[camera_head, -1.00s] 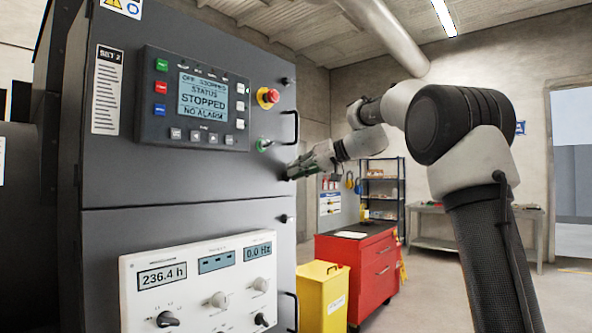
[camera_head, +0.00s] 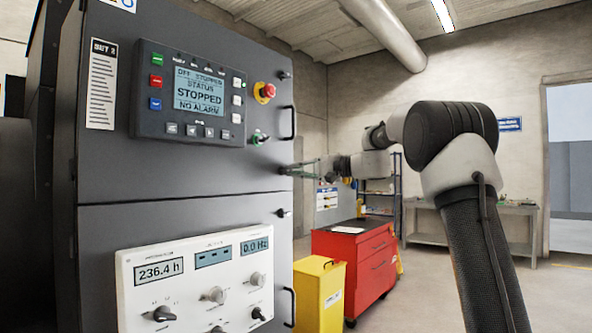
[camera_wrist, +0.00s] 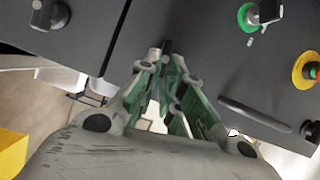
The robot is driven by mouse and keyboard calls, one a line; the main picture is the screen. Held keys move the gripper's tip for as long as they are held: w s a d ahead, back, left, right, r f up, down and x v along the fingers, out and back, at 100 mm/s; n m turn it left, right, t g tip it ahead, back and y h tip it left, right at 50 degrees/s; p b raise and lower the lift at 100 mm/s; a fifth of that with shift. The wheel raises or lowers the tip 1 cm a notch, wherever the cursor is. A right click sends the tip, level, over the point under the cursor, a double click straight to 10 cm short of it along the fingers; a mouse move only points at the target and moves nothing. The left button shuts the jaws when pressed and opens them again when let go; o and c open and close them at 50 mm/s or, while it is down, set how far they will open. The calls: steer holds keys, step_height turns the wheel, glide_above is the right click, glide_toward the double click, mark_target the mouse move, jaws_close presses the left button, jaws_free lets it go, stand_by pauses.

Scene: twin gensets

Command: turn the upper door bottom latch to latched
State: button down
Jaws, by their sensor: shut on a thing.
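The upper door bottom latch (camera_wrist: 166,46) is a small dark knob near the door's lower edge, mostly hidden between my fingertips. My gripper (camera_wrist: 163,58) is shut on it, its green-padded fingers closing together at the tip. In the head view my gripper (camera_head: 296,169) reaches the right edge of the upper door (camera_head: 215,180) from the right, just above the seam, and covers the latch there. The latch's turn angle cannot be made out.
A lower door latch (camera_head: 284,212) sits below the seam. Above my gripper are a green-ringed key switch (camera_head: 259,138), a red emergency stop (camera_head: 264,92) and a black door handle (camera_head: 294,123). A yellow bin (camera_head: 320,295) and red cabinet (camera_head: 352,268) stand to the right.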

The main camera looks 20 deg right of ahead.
steer(key=shift+f+m, duration=0.15)
steer(key=shift+m, duration=0.45)
steer(key=c, duration=1.6)
jaws_free()
steer(key=shift+o, duration=0.2)
steer(key=shift+d, duration=0.1)
steer(key=v, duration=1.1)
steer(key=shift+s+d+f, duration=0.2)
steer(key=shift+d+f, duration=0.2)
steer(key=shift+w, duration=0.1)
